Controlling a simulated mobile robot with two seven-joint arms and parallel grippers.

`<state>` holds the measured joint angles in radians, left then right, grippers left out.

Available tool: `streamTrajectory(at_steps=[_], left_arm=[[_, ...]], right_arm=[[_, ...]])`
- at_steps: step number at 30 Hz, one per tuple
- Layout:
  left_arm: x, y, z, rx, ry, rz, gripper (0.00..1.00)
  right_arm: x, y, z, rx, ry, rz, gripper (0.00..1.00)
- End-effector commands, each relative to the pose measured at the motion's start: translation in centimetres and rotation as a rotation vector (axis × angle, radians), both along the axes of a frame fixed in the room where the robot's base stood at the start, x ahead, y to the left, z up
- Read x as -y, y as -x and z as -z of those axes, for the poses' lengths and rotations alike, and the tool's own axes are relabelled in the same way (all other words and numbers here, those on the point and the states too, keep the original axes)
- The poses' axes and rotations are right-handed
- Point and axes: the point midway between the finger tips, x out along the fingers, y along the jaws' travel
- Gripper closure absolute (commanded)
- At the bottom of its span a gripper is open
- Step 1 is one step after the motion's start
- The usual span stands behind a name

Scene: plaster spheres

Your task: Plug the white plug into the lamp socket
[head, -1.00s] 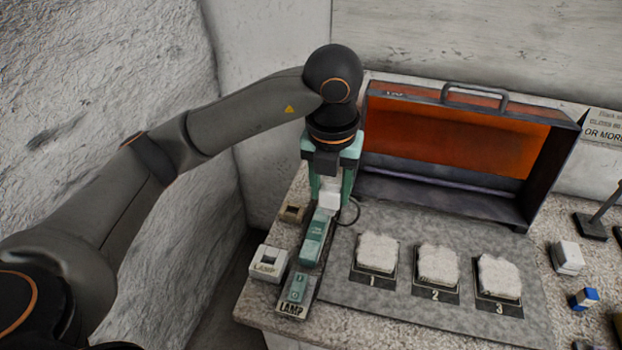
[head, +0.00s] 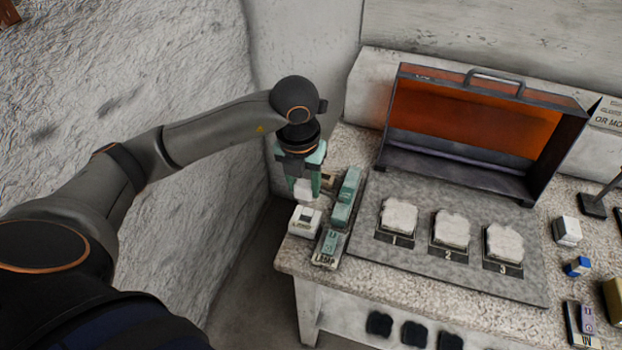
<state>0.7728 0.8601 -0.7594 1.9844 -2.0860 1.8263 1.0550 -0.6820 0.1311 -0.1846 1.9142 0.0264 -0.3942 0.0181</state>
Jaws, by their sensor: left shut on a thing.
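My left gripper (head: 302,183) has green fingers and is shut on the white plug (head: 302,191). The gripper's fingers hide part of the plug. My right gripper is not in view.
A grey mat (head: 420,268) holds white blocks numbered 1, 2 and 3. An open orange-lined case (head: 470,120) stands behind.

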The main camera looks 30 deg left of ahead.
Motion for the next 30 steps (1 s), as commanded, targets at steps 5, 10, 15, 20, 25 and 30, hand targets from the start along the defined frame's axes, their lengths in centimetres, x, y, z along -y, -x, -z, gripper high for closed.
streamTrajectory(at_steps=[5,10,15,20,25,30], left_arm=[[0.0,0.0,0.0,0.0,0.0,0.0,1.0],[0.0,0.0,0.1,0.002,0.0,0.0,1.0],[0.0,0.0,1.3,0.0,0.0,0.0,1.0],[0.0,0.0,2.8,0.0,0.0,0.0,1.0],[0.0,0.0,4.2,0.0,0.0,-0.001,1.0],[0.0,0.0,4.8,0.0,0.0,-0.001,1.0]], right_arm=[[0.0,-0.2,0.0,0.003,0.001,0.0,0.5],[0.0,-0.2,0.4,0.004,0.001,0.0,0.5],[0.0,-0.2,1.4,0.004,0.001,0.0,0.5],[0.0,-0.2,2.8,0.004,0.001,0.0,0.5],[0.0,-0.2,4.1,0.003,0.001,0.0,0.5],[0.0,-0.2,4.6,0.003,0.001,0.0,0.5]])
